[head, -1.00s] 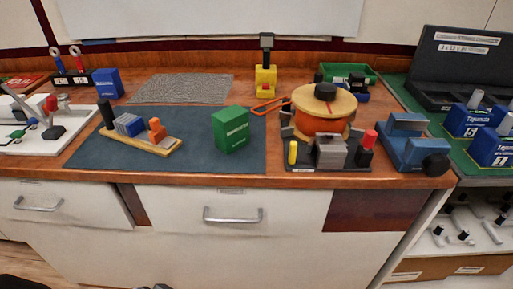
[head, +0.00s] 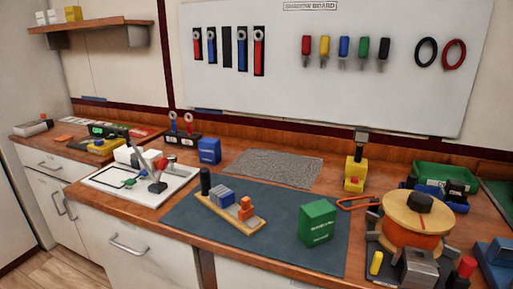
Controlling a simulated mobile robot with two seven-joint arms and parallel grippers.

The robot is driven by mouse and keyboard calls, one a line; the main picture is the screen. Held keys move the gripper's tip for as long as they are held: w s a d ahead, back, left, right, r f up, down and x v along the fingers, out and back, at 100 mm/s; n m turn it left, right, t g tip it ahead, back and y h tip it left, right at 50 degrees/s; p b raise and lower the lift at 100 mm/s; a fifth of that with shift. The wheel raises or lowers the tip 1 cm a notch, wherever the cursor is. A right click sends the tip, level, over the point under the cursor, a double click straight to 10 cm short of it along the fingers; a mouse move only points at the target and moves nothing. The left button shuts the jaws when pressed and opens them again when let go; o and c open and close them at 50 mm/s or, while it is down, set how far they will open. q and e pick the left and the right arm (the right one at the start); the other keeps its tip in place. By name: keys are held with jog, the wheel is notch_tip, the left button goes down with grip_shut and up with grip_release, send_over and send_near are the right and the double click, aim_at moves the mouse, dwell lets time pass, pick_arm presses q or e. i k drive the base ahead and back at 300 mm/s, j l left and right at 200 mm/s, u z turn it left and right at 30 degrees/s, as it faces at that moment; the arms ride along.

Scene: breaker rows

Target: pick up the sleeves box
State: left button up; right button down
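Two boxes could be the sleeves box; their labels are too small to read. A green box (head: 318,222) stands upright on the right part of the dark mat (head: 285,262). A smaller blue box (head: 209,150) stands on the wooden bench behind the mat's left side, beside a small rack. Neither gripper shows in the head view, so nothing is seen touching either box.
A wooden block (head: 230,212) with coloured parts sits left of the green box. An orange spool (head: 412,222) on a dark base stands to its right. A grey textured mat (head: 270,168) lies behind. A white board (head: 120,182) is at left. The mat's front is clear.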

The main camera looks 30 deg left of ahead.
aim_at(209, 149)
jog(key=u, duration=1.35)
